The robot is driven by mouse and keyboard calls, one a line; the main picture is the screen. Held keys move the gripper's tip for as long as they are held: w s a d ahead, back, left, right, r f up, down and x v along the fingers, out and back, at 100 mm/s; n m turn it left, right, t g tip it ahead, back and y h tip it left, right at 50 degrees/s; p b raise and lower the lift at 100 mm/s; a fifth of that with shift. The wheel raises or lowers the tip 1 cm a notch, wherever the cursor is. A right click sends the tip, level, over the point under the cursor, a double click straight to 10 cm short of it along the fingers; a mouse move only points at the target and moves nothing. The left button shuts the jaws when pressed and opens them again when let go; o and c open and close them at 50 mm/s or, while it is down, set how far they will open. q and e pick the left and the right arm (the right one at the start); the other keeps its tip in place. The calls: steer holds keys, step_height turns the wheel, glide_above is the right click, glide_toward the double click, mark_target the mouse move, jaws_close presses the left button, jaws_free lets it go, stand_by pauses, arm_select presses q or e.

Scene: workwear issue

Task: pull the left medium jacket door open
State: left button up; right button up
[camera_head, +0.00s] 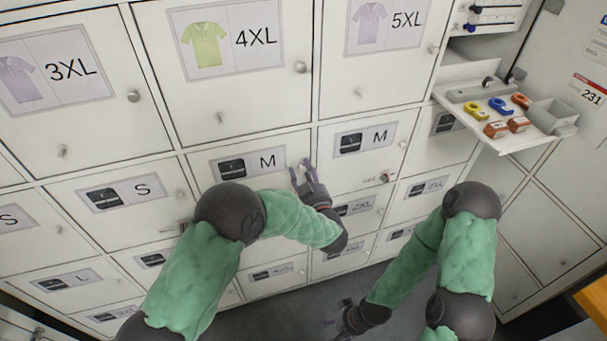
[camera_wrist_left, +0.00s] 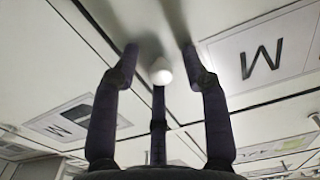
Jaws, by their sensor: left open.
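The left medium jacket door (camera_head: 296,147) is a white locker door marked M with a dark jacket icon, and it looks shut. My left gripper (camera_head: 303,172) is at its right edge, with fingers toward the door. In the left wrist view the gripper (camera_wrist_left: 160,62) is open, with a pale round knob (camera_wrist_left: 161,71) between its fingers. I cannot tell whether any finger touches the knob. A second M door (camera_head: 365,170) is to the right. My right gripper (camera_head: 334,322) hangs low over the floor, away from the doors; its finger opening is too small to judge.
Several other labelled doors surround it, including 4XL (camera_head: 235,95) above and S (camera_head: 133,215) to the left. A small shelf (camera_head: 541,143) with coloured items juts out at upper right. A wooden surface (camera_head: 597,300) shows at lower right. Grey floor (camera_head: 290,318) lies below.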

arm_select(q)
jaws_close()
steer(key=shift+s, duration=0.15)
